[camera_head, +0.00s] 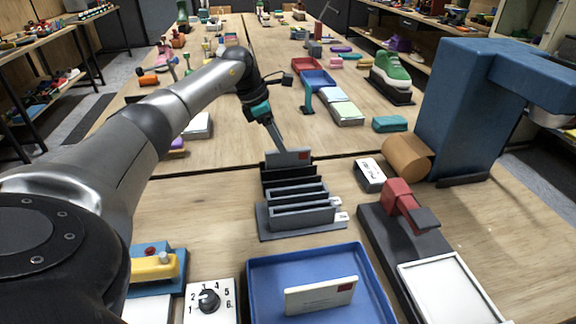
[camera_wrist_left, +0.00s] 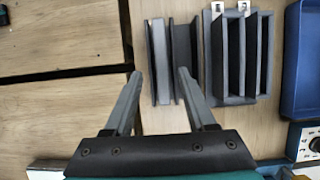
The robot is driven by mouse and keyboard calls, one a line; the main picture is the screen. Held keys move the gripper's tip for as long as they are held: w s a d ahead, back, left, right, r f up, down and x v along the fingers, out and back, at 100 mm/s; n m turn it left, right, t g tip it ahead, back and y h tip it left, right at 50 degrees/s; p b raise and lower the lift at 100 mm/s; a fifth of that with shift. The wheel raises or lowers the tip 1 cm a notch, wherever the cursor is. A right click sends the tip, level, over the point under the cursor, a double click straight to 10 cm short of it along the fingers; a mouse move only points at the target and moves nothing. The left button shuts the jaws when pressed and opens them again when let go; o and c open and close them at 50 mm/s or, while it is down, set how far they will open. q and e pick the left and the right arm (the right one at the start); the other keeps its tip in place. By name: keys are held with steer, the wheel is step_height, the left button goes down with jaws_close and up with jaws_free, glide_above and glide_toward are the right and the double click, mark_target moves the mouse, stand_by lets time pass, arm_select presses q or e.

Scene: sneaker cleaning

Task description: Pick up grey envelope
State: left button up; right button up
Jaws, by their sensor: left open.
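My left gripper (camera_head: 281,148) reaches down at the envelope from above. In the left wrist view my left gripper (camera_wrist_left: 160,75) is open, with one finger on each side of the envelope. Neither finger appears closed on it. The envelope's lower part is hidden. My right gripper is not in view.
A blue tray (camera_head: 262,262) in front of the rack holds a pale envelope (camera_head: 320,296) with a red stamp. A dial box (camera_head: 210,301) stands left of the tray. A dark stand with a red clamp (camera_head: 400,195) and a tall blue machine (camera_head: 465,110) are at right.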

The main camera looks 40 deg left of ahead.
mark_target(288, 150)
arm_select(q)
steer(key=x, duration=0.2)
steer(key=b+x, duration=0.1)
steer(key=x, duration=0.2)
steer(key=shift+w+d, duration=0.15)
steer(key=shift+d, duration=0.1)
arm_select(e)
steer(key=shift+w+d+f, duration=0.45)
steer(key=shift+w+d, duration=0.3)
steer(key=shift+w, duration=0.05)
arm_select(q)
steer(key=shift+f, duration=0.15)
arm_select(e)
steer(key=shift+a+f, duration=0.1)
arm_select(q)
steer(key=c, duration=0.9)
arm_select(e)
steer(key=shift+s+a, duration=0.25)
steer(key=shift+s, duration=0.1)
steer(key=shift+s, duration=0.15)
